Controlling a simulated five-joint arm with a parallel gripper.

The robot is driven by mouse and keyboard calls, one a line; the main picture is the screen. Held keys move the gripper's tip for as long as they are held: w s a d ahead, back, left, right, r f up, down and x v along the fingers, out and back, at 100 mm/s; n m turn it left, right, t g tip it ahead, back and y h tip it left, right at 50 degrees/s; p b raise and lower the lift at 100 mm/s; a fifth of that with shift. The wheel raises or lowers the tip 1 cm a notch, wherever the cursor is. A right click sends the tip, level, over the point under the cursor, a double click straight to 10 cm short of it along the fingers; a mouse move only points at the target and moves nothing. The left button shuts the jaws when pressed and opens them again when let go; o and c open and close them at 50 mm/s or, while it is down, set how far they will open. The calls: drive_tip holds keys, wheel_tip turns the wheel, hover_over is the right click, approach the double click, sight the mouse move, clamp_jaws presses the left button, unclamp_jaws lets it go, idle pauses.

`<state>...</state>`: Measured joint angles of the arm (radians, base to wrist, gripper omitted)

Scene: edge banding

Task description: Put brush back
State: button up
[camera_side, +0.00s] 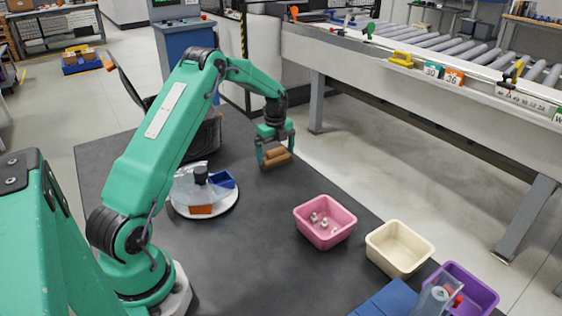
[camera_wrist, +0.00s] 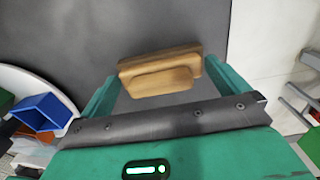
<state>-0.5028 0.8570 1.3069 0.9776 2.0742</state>
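The brush (camera_side: 277,158) shows as a tan wooden piece in two stepped parts, near the far edge of the dark table. In the wrist view the brush (camera_wrist: 160,72) lies crosswise between my two fingertips. My gripper (camera_side: 276,157) points down in the side view, with one finger at each end of the wood. My gripper (camera_wrist: 161,78) appears shut on the brush, its fingers held wide apart by the length of the wood. No bristles are visible. I cannot tell whether the brush touches the table.
A round white tray (camera_side: 228,207) holds a clear bag, a dark cylinder and a blue bin. A pink bin (camera_side: 325,222) with small metal parts, an empty cream bin (camera_side: 400,247) and a purple bin (camera_side: 481,292) stand to the right. The dark table (camera_side: 255,265) is bare between tray and bins.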

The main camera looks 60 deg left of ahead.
sight(277, 150)
drive_tip(key=shift+r, duration=0.1)
wheel_tip(277, 150, up, 12)
idle(0.8)
idle(0.4)
drive_tip(key=s+d+r+n+t, duration=0.1)
drive_tip(key=s+d+r+n, duration=0.35)
drive_tip(key=d+r, duration=0.35)
drive_tip(key=s+d+r+n+t, duration=0.2)
drive_tip(key=s+d+r+n, duration=0.3)
drive_tip(key=d, duration=0.4)
drive_tip(key=s+d+f+n+t, duration=0.1)
drive_tip(key=s+d+n, duration=0.3)
drive_tip(key=s, duration=0.5)
drive_tip(key=s+d+f+n+t, duration=0.1)
drive_tip(key=s+d+n, duration=0.3)
drive_tip(key=s, duration=0.5)
drive_tip(key=d, duration=0.2)
drive_tip(key=shift+s+d+f+t, duration=0.2)
drive_tip(key=shift+d+f+t, duration=0.1)
drive_tip(key=shift+d+f, duration=0.05)
